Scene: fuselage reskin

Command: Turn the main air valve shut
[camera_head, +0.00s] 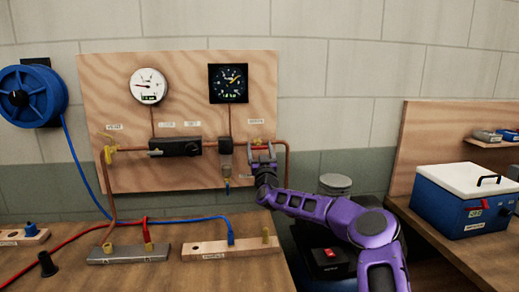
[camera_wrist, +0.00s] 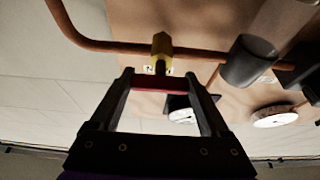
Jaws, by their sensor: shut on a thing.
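A valve with a yellow brass body (camera_head: 257,141) sits on the copper pipe at the right of the wooden panel. Its small label is too blurred to read. In the wrist view the brass body (camera_wrist: 161,45) shows beyond my fingertips, with a red bar handle (camera_wrist: 160,83) in front of it. My gripper (camera_wrist: 160,80) is shut on the red handle, one finger at each end. The handle lies roughly along the pipe. In the head view my gripper (camera_head: 263,157) is at this valve and mostly hides the handle.
The panel (camera_head: 95,85) also carries a white gauge (camera_head: 149,86), a dark gauge (camera_head: 228,83), a black regulator (camera_head: 175,147), a filter bowl (camera_head: 225,160) close left of my gripper, and another brass valve (camera_head: 109,152). A bench with fittings and hoses lies below.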

